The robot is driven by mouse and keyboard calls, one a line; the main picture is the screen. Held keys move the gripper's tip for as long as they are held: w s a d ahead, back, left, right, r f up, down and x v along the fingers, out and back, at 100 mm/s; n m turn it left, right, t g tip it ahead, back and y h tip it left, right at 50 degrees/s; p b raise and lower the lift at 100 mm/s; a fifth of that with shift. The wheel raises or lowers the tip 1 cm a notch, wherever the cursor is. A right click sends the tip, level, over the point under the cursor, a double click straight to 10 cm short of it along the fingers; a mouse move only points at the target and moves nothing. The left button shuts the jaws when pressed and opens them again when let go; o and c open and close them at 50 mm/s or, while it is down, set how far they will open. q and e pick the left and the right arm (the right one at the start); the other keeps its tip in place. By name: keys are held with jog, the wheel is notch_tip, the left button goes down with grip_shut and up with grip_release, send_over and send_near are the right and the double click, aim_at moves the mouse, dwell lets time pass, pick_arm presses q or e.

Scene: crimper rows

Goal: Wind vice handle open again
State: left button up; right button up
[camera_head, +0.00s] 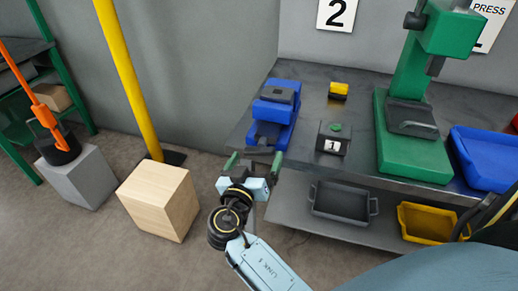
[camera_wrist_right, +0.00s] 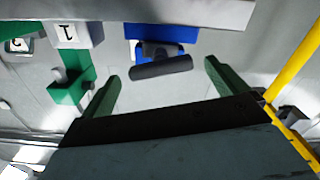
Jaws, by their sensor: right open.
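The blue vice (camera_head: 267,132) stands at the left end of the grey workbench, with a dark grey block (camera_head: 280,95) on top. In the right wrist view, the vice's blue body (camera_wrist_right: 160,32) shows at the top, with the dark bar of its handle (camera_wrist_right: 160,67) in front of it. My right gripper (camera_head: 255,160) is open in front of the vice, its two green fingers spread. In the right wrist view the gripper (camera_wrist_right: 160,88) has the handle between the directions of its fingers, a little beyond the tips; I see no contact. My left gripper is not in view.
A lower shelf holds a grey tray (camera_head: 340,203) and yellow bin (camera_head: 427,222). A wooden box (camera_head: 158,200) and yellow pole (camera_head: 128,75) stand left.

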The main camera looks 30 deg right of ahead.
aim_at(258, 154)
jog(key=x, duration=0.2)
jog(key=shift+w+d, duration=0.5)
jog(key=shift+d, duration=0.15)
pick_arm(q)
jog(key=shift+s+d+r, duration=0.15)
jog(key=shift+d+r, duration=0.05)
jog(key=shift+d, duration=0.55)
pick_arm(e)
jog(key=c, duration=1)
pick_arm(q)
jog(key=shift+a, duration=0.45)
pick_arm(e)
jog(key=shift+n, duration=0.4)
